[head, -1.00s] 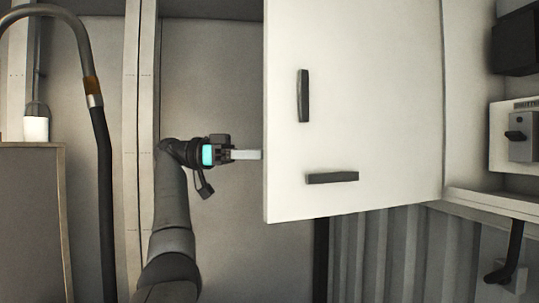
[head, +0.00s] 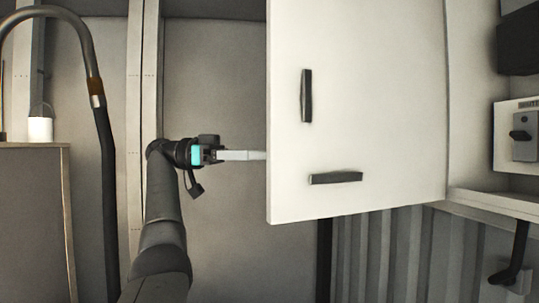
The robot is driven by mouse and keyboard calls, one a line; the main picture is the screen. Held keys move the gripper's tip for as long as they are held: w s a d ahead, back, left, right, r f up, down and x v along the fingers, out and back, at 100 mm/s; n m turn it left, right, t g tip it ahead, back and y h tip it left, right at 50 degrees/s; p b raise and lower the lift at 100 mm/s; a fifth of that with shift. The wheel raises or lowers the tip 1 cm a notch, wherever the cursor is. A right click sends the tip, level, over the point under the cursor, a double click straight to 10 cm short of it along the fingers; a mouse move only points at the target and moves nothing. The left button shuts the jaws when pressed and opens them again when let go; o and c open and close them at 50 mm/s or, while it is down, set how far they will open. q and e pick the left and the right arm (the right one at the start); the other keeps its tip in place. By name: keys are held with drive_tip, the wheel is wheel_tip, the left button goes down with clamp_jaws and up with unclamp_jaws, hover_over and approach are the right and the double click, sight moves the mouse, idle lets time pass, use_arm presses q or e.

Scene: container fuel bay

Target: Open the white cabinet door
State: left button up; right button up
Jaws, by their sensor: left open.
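The white cabinet door (head: 400,110) fills the upper middle-right of the head view. It is a flat panel with a dark vertical handle (head: 306,95) and a dark horizontal handle (head: 336,178) below it. The gripper is open and holds nothing visible. How far the door stands open is unclear. My right gripper is not in view.
A dark hose (head: 104,180) hangs at the left, beside a brown cabinet (head: 30,220) with a white bucket (head: 40,128) on it. A grey switch box (head: 525,135) and a black box (head: 518,40) are at the right. Corrugated wall (head: 400,260) lies below the door.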

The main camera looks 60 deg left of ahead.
use_arm(q)
drive_tip(key=shift+p+v, duration=0.5)
drive_tip(key=shift+v, duration=1.75)
drive_tip(key=shift+d, duration=0.1)
